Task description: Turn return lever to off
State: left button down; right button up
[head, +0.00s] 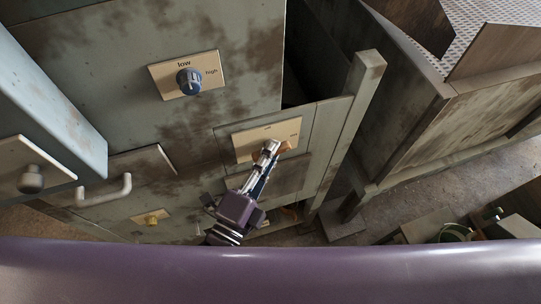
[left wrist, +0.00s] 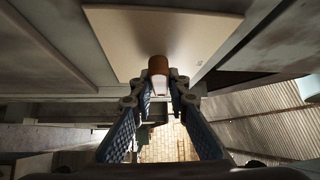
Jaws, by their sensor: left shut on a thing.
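The return lever (head: 285,147) is a small orange-brown handle on a cream plate (head: 249,144) on the grey-green worn panel. The plate's small lettering is too fine to read. My left gripper (head: 271,148) is at the plate, with its fingers partly hiding the lever. In the left wrist view, the brown lever (left wrist: 158,65) stands out from the plate (left wrist: 120,35). My left fingertips (left wrist: 160,88) are on either side of its end, shut on it. My right gripper is not in view.
A blue knob (head: 188,81) on a plate marked low and high is at the upper left. A wooden post (head: 352,105) rises right of the panel.

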pick_arm(q)
jog(key=n+t+b, duration=0.1)
jog(key=b, duration=0.1)
jog(key=n+t+b, duration=0.1)
jog(key=n+b, duration=0.1)
jog(key=shift+f+t+b, duration=0.3)
jog(key=shift+f+b, duration=0.05)
jog(key=shift+b, duration=0.05)
jog(key=shift+r+n+t+y+b, duration=0.25)
jog(key=shift+n+t+b, duration=0.45)
jog(key=shift+n+b, duration=0.4)
jog(key=c, duration=1.9)
grip_release()
jog(key=v, duration=1.2)
jog(key=shift+d, duration=0.1)
jog(key=shift+o, duration=0.5)
